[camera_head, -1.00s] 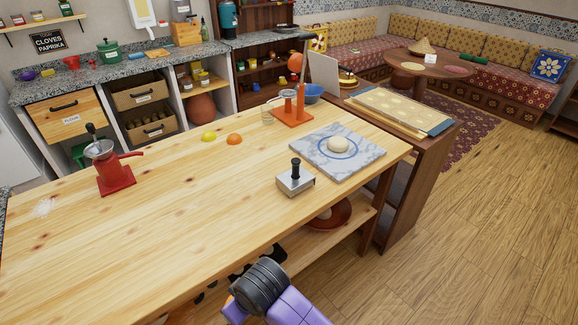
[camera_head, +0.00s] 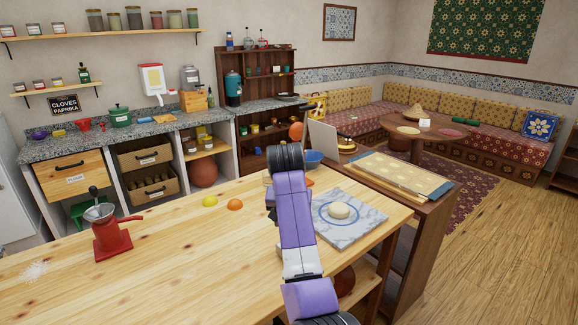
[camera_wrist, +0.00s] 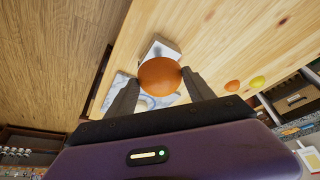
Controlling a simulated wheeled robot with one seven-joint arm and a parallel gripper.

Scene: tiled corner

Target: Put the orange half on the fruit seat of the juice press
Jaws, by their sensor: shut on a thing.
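In the wrist view my gripper (camera_wrist: 161,77) is shut on the orange half (camera_wrist: 160,74), whose rounded orange side faces the camera. The fingers are on its two sides, and it is held above the wooden table. In the head view my arm hides the gripper and the held half. The orange juice press stands at the table's far side.
A lemon (camera_head: 210,201) and another orange piece (camera_head: 235,204) lie on the table (camera_head: 180,265). A red grinder (camera_head: 110,235) stands at left. A pale dough ball (camera_head: 339,211) sits on a marble board (camera_head: 362,228) at right.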

